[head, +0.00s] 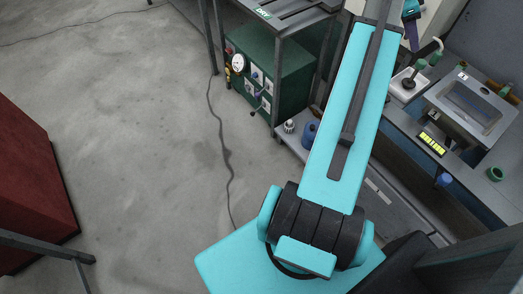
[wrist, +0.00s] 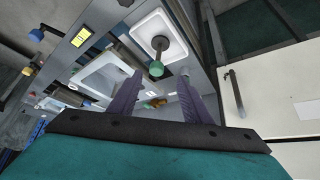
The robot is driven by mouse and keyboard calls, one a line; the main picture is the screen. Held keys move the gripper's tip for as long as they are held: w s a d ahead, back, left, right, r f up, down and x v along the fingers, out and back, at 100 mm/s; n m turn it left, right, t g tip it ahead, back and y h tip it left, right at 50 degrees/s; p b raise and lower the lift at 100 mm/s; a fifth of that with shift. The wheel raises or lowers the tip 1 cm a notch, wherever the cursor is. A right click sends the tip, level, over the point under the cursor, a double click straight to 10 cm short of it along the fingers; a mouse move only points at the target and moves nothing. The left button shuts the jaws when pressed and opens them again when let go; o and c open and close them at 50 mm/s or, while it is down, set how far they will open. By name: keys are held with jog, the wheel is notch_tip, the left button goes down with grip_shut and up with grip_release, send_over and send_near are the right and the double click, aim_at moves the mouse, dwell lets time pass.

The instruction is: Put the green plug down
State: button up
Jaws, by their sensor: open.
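A green plug (wrist: 156,70) shows in the wrist view between the fingertips of my gripper (wrist: 160,77), at the lower end of a dark stem in a white square basin. A gap shows on both sides of it, and I cannot tell its depth relative to the fingers. My gripper's purple fingers are apart and hold nothing that I can see. In the head view my gripper (head: 411,35) is at the top right, partly hidden by my arm. A small green piece (head: 420,64) shows just below it, above the white basin (head: 407,86).
A grey sink (head: 470,105) stands right of the basin, with a yellow-lit display (head: 432,143) at its front. A green ring (head: 497,174) lies on the counter. A green cabinet with a gauge (head: 238,63) stands left of my arm. A cream cabinet (wrist: 265,95) is at right in the wrist view.

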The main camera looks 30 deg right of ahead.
jog(key=w+a+f+n+y, duration=0.1)
jog(key=w+a+f+n, duration=0.3)
jog(key=w+a+f, duration=0.4)
jog(key=w+a+f+n+t, duration=0.1)
jog(key=w+a+f+n, duration=0.2)
jog(key=a+f, duration=0.6)
jog(key=w+a+f+n+y, duration=0.1)
jog(key=w+a+f+n, duration=0.4)
jog(key=f, duration=0.6)
jog(key=s+a+f+n+y, duration=0.15)
jog(key=a+f+n, duration=0.25)
jog(key=a+f, duration=0.8)
jog(key=s+a+f+n+y, duration=0.1)
jog(key=s+a+f+n, duration=0.25)
jog(key=a+f, duration=0.85)
jog(key=s+a+f+n+g, duration=0.1)
jog(key=s+a+f+n, duration=0.1)
jog(key=s+a, duration=0.4)
jog(key=s+a+f+n+g, duration=0.1)
jog(key=s+a+n, duration=0.3)
jog(key=a, duration=0.6)
jog(key=s+f, duration=0.1)
jog(key=s, duration=0.1)
jog(key=shift+s+f, duration=0.3)
jog(key=shift+f, duration=0.1)
jog(key=shift+a+f, duration=0.1)
jog(key=shift+f+n+g+b, duration=0.3)
jog(key=shift+f+b, duration=0.4)
jog(key=shift+b, duration=0.2)
